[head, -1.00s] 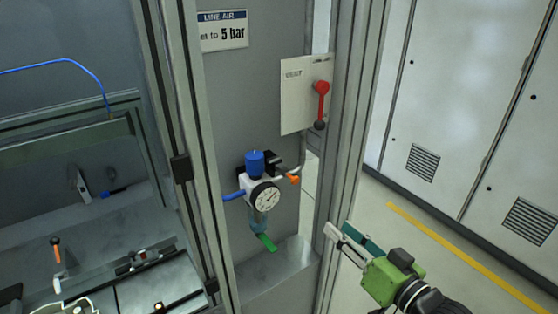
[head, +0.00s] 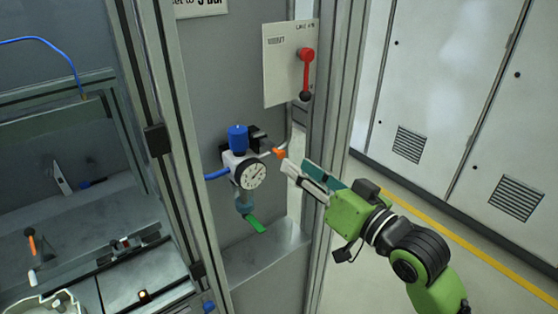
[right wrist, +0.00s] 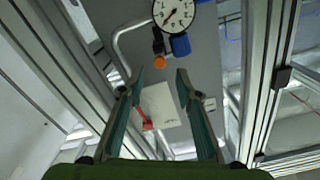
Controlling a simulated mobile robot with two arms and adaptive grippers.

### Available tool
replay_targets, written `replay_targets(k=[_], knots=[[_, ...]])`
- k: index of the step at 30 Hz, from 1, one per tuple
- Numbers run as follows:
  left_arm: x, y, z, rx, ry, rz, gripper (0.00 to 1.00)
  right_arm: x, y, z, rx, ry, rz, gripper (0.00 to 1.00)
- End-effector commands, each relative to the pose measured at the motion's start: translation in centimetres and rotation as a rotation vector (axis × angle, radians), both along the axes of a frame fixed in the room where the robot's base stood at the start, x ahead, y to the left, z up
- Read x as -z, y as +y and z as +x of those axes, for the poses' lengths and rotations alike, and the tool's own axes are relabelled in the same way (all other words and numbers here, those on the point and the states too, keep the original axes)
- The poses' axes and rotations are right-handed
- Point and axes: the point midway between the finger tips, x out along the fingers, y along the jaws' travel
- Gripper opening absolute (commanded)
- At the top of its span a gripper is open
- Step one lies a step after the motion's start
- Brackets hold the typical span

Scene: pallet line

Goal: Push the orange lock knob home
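The orange lock knob (head: 279,153) sticks out on the right side of the air regulator, which has a blue cap (head: 238,138) and a round white dial gauge (head: 252,176). In the right wrist view the orange knob (right wrist: 159,62) lies just beyond and between the fingertips, on a dark stem. My right gripper (head: 297,171) is close to the right of the knob and slightly below it. Its two fingers are apart and empty in the right wrist view (right wrist: 158,78). Whether a fingertip touches the knob is unclear. My left gripper is not in view.
A white panel (head: 280,80) with a red lever (head: 306,70) is above the knob. A metal frame post (head: 335,110) stands just behind my right gripper. A green-tipped part (head: 257,225) hangs below the gauge. A workbench fixture (head: 130,250) is at the left.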

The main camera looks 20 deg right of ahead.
Motion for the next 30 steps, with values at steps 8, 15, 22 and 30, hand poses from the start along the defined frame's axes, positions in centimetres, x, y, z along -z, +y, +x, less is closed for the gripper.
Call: replay_targets(k=[8,15,22,30], knots=[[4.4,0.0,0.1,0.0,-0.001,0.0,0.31,0.7,0.5,1.4,-0.004,-0.005,0.0,0.32],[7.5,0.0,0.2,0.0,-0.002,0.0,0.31,0.6,0.8,2.1,0.0,-0.005,-0.001,0.32],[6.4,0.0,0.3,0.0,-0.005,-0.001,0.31,-0.1,1.9,5.3,0.0,0.003,0.001,0.32],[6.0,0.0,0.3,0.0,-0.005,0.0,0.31,0.1,2.6,7.3,0.001,0.001,-0.002,0.32]])
